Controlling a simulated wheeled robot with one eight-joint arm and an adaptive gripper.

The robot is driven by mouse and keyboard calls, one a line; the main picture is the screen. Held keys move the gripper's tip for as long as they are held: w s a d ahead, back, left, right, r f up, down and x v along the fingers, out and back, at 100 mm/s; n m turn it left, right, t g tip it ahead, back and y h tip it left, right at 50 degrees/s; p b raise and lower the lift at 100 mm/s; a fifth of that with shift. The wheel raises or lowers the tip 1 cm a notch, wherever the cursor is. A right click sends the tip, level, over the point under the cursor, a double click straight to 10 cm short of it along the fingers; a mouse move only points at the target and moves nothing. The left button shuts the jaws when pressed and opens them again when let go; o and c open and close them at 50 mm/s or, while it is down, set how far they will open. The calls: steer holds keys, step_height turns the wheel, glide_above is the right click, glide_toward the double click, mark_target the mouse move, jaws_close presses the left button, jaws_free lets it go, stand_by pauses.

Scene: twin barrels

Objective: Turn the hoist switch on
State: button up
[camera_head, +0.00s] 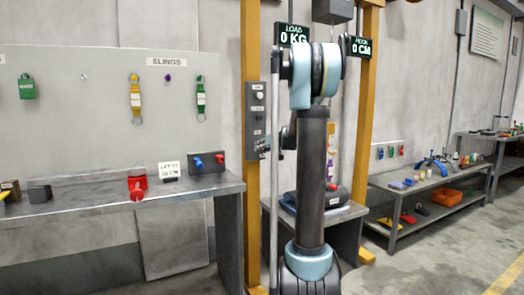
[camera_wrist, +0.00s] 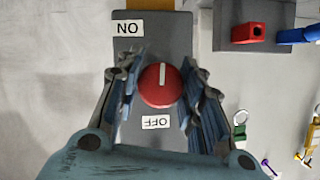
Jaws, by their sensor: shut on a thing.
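The hoist switch is a round red knob (camera_wrist: 158,86) with a white line, on a grey panel (camera_wrist: 180,30) in the wrist view. Its white line stands upright in that picture, in the upper half of the knob. An ON label (camera_wrist: 128,28) is above left and an OFF label (camera_wrist: 156,121) is below, both upside down. My gripper (camera_wrist: 159,92) has its two fingers on either side of the knob and is shut on it. In the head view the grey control box (camera_head: 251,105) hangs on a yellow post; the red knob cannot be made out there.
Displays read LOAD 0 KG (camera_head: 293,36) and HOOK 0 CM (camera_head: 360,46). A workbench (camera_head: 90,208) with a red fixture (camera_head: 137,187) stands left, slings (camera_head: 135,98) above it. Low shelves (camera_head: 420,189) stand right. The floor at right is clear.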

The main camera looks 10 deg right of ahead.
steer(key=m+y, duration=0.1)
steer(key=m, duration=0.1)
steer(key=shift+d+m+y, duration=0.1)
steer(key=shift+m+y, duration=0.3)
steer(key=m+y, duration=0.2)
steer(key=m, duration=0.1)
steer(key=m+t+y, duration=0.1)
steer(key=m, duration=0.3)
steer(key=shift+y, duration=0.3)
steer(key=shift+m+t+y, duration=0.5)
steer(key=shift+m+t, duration=0.1)
steer(key=shift+m, duration=1.2)
steer(key=shift+f, duration=0.1)
steer(key=o, duration=1.1)
steer(key=v, duration=1.2)
